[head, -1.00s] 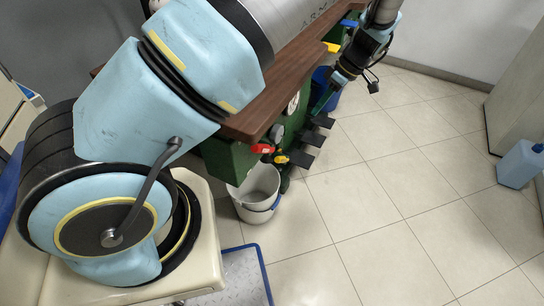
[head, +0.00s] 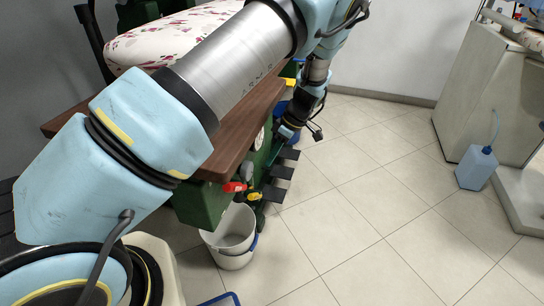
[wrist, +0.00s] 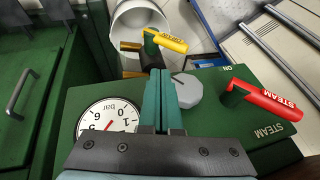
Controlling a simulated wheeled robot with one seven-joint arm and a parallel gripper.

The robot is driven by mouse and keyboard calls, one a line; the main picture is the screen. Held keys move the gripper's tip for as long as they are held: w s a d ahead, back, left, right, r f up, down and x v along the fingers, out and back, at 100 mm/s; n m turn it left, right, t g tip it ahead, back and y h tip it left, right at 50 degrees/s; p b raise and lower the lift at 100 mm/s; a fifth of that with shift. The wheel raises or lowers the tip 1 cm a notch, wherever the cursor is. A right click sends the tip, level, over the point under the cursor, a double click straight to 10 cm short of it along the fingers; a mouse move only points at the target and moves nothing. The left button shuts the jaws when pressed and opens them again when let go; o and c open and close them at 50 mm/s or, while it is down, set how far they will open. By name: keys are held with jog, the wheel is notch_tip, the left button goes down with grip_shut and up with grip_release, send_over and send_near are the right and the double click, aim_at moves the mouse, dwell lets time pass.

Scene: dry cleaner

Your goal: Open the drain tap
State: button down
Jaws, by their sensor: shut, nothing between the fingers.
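The yellow lever tap (wrist: 166,41) sits on a brass pipe fitting above the white bucket (wrist: 140,20) in the wrist view. Its lettering is too small to read surely. A red lever (wrist: 262,98) marked STEAM is to its right. In the head view the yellow tap (head: 254,196) and red lever (head: 234,187) are low on the green machine, with the bucket (head: 232,250) below. My gripper (wrist: 160,80) is shut and empty, its fingertips over the panel short of the yellow lever. In the head view my gripper is partly hidden beside the machine.
A round pressure gauge (wrist: 107,120) and a grey knob (wrist: 187,90) are on the green panel near my fingers. Black pedals (head: 279,172) stick out from the machine. A blue jug (head: 475,168) stands right. The tiled floor between is clear.

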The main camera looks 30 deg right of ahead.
aim_at(251, 195)
jog(key=x, duration=0.3)
jog(key=s+x, duration=0.1)
jog(key=x, duration=0.1)
jog(key=p+x, duration=0.1)
jog(key=x, duration=0.2)
jog(key=shift+s+a+f, duration=0.15)
jog(key=shift+a+f, duration=0.1)
jog(key=shift+a, duration=0.3)
jog(key=shift+s+a+f, duration=0.2)
jog(key=shift+a+f, duration=0.1)
jog(key=shift+f, duration=0.1)
jog(key=shift+s+a, duration=0.15)
